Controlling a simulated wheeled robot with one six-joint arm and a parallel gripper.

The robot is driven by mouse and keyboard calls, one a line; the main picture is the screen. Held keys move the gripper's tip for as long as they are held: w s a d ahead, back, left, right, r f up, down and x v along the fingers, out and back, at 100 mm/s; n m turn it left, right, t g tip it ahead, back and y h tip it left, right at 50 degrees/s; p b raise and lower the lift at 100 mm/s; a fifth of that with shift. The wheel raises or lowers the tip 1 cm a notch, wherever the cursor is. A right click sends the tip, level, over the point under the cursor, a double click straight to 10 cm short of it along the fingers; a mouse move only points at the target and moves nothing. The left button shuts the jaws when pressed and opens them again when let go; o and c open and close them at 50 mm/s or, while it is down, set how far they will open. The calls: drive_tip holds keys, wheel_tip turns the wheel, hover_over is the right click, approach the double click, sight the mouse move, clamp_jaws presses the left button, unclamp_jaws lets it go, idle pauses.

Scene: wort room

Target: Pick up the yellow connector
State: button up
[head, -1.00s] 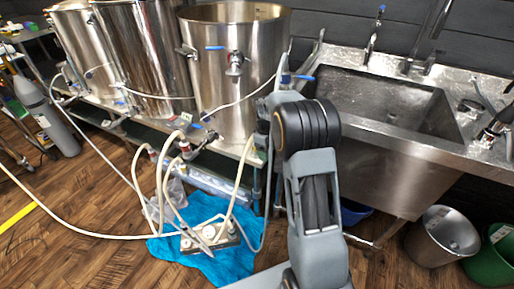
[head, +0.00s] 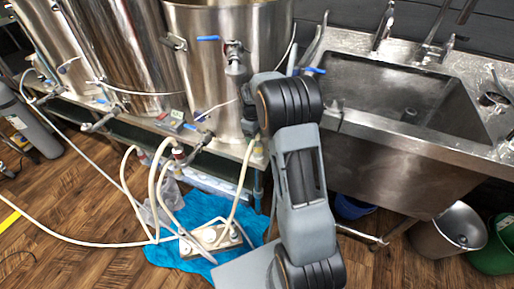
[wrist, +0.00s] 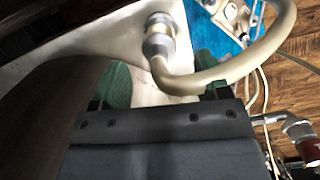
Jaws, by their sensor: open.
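No connector shows a clear yellow. A pale, yellowish fitting (wrist: 158,38) with a cream hose bending from it is at the top middle of the wrist view, in front of a pale metal surface. My gripper (wrist: 160,85) is open, with green fingers either side of the hose bend. I cannot tell whether they touch it. In the head view, a small pale yellowish fitting (head: 258,150) hangs at the stand's front edge, just left of my arm. My arm hides most of the gripper there.
Steel kettles with blue-handled valves (head: 208,38) stand on the stand at left. A steel sink (head: 400,95) is at right, with buckets (head: 448,230) below. A pump (head: 212,238) lies on a blue cloth (head: 188,205). Hoses cross the wooden floor. A red-collared fitting (wrist: 311,150) is at right.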

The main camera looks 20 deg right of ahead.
drive_tip(key=f, duration=0.1)
drive_tip(key=f+b, duration=0.1)
drive_tip(key=f, duration=0.3)
drive_tip(key=shift+s+d, duration=0.3)
drive_tip(key=shift+d, duration=0.05)
drive_tip(key=shift+r, duration=0.1)
drive_tip(key=c, duration=1.1)
